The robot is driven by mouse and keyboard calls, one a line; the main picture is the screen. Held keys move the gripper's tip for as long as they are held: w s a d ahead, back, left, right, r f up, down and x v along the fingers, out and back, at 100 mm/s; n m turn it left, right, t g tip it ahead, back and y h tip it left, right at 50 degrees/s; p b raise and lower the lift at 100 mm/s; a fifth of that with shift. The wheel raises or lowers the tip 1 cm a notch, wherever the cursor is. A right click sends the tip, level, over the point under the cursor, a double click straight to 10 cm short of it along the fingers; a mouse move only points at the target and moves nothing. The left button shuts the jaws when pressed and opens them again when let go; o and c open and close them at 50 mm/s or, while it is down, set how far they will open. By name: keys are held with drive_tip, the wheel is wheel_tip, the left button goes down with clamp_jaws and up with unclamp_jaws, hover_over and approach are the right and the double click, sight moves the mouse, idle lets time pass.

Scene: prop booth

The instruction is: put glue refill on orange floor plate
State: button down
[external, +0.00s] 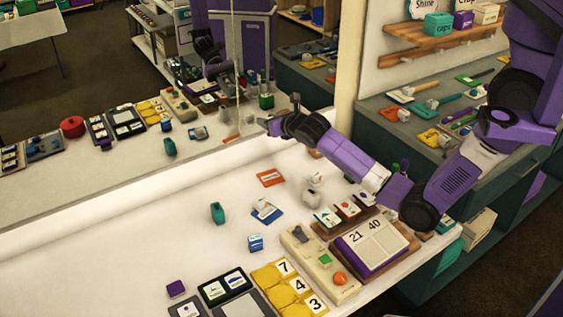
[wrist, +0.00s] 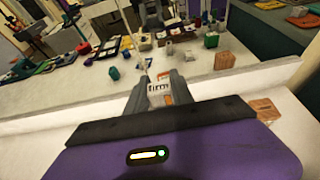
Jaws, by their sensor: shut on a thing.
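My gripper (wrist: 158,92) is shut on a small white thing with an orange part and the letters "firm", which looks like the glue refill (wrist: 158,86). In the external view my gripper (external: 268,124) is above the back of the white table, close to the mirror-like wall, and the held thing cannot be made out there. A flat orange plate with a pale mark, likely the orange floor plate (external: 270,178), lies on the table, nearer the front than my gripper. The wrist view shows an orange patch (wrist: 224,60) that looks like its reflection.
On the white table (external: 120,270) stand a teal holder (external: 217,213), a blue plate (external: 266,211) with a white piece, a blue box (external: 255,243) and a number board (external: 370,240). A low ledge runs along the back. The table's left part is clear.

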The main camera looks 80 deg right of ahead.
drive_tip(key=b, duration=0.2)
hover_over(269, 175)
wheel_tip(269, 175, down, 15)
drive_tip(key=shift+a+f, duration=0.1)
drive_tip(key=shift+f+b, duration=1.1)
drive_tip(key=shift+f, duration=1.25)
drive_tip(key=shift+f, duration=0.1)
drive_tip(key=c, duration=1.1)
unclamp_jaws()
drive_tip(key=shift+r, duration=0.25)
drive_tip(key=p+v, duration=0.2)
drive_tip(key=v, duration=1)
drive_tip(key=shift+s, duration=0.15)
